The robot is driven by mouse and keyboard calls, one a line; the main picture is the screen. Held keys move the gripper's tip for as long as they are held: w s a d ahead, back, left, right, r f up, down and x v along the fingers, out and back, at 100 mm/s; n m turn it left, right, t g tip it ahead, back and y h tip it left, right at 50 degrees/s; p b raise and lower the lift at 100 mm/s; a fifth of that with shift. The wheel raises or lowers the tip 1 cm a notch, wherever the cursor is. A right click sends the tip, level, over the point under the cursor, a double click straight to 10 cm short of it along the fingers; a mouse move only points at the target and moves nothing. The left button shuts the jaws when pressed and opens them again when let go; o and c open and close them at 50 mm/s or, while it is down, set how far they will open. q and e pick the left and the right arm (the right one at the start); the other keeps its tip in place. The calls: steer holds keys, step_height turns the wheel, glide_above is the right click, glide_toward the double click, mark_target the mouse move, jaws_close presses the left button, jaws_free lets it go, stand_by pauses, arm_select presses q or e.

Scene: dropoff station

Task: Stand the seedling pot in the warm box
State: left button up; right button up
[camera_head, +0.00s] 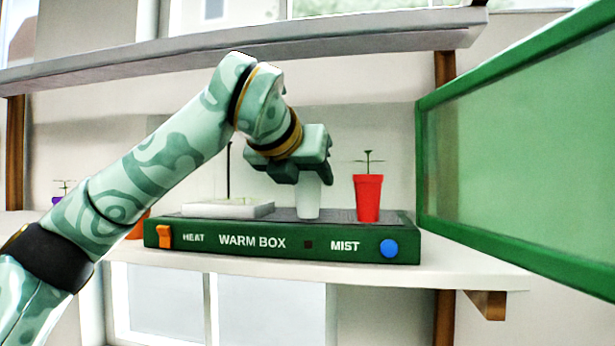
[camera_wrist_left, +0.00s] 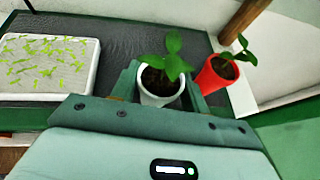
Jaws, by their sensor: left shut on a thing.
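My left gripper (camera_head: 309,176) reaches in from the left and is shut on a white pot (camera_head: 308,200). In the left wrist view the pot (camera_wrist_left: 160,97) sits between the two fingers, with dark soil and a green seedling (camera_wrist_left: 168,62). The pot is upright over the dark mat (camera_head: 341,215) of the warm box (camera_head: 275,241), its bottom at or very near the mat. The warm box has a green front with an orange switch (camera_head: 165,236) and a blue knob (camera_head: 389,248). My right gripper is in neither view.
A red pot (camera_head: 368,197) with a seedling stands on the mat just right of the white pot. A white tray (camera_head: 228,209) of sprouts lies on the left. A green-framed clear door (camera_head: 520,150) stands open at the right. A grey shelf (camera_head: 250,55) runs above.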

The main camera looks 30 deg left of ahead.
arm_select(q)
steer(key=shift+w+a+f, duration=0.1)
steer(key=shift+w+f, duration=0.1)
steer(key=shift+f, duration=0.05)
steer(key=shift+w+f, duration=0.1)
steer(key=shift+f, duration=0.15)
steer(key=o, duration=0.9)
steer(key=shift+o, duration=0.5)
steer(key=shift+s+r, duration=0.3)
steer(key=b+v, duration=0.2)
steer(key=v, duration=0.9)
steer(key=shift+s, duration=0.25)
steer(key=shift+r, duration=0.1)
